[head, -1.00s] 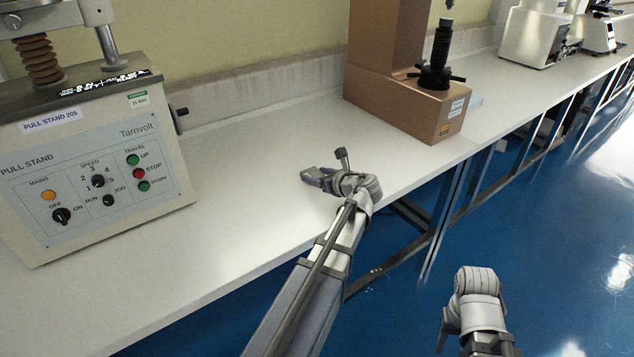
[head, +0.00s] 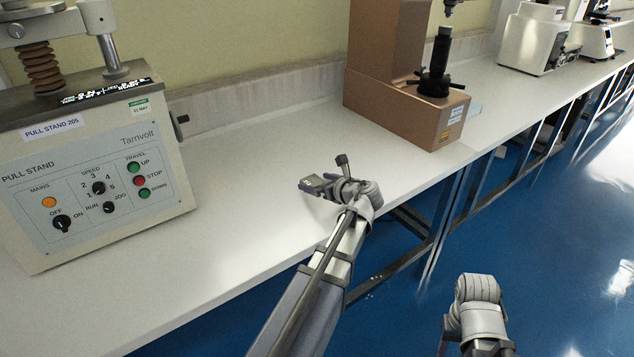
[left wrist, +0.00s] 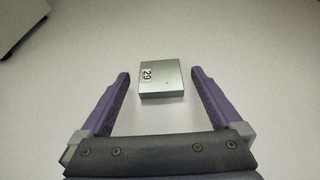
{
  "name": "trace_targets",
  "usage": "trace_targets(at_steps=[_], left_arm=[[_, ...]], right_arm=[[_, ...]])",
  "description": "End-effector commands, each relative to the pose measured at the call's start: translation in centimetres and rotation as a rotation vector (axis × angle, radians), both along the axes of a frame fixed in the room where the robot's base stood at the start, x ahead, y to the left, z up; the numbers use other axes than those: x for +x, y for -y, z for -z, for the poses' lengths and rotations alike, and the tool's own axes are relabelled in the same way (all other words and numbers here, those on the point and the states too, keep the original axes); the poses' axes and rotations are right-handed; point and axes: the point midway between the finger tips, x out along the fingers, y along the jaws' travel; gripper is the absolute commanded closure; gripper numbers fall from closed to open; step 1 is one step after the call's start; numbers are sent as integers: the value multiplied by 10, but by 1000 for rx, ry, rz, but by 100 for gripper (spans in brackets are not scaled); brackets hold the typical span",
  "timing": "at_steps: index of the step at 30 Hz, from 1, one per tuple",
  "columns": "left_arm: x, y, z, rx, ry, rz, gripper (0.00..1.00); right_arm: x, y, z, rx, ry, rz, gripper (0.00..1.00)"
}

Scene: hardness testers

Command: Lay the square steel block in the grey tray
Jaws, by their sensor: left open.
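The square steel block (left wrist: 161,77) lies flat on the white bench in the left wrist view, with a small "29" label on its top. My left gripper (left wrist: 160,74) is open, with one purple finger on each side of the block's near part and a gap on both sides. In the head view my left gripper (head: 318,186) is low over the bench, and I cannot clearly separate the block from the fingers there. My right arm hangs at the lower right beyond the bench edge; its gripper's (head: 444,343) opening cannot be made out. The grey tray is not in view.
A pull stand (head: 95,175) stands on the bench at the left. A brown tester (head: 395,105) stands behind and right of my left gripper. More testers (head: 540,38) stand farther right. The bench (head: 240,190) between the stand and the gripper is clear.

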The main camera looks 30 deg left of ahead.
Motion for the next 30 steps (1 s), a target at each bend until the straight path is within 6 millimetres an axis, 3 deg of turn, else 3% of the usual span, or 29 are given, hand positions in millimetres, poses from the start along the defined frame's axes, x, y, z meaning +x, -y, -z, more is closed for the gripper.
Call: trace_targets(at_steps=[9, 16, 30], left_arm=[[-24, 55, -28, 0, 0, 5, 1], [-36, 87, -41, 1, 1, 4, 1], [-42, 101, -44, -17, 10, -6, 0]], right_arm=[[0, 0, -28, 0, 0, 0, 50], [0, 0, -41, 0, 0, 0, 50], [0, 0, -46, 0, 0, 0, 50]])
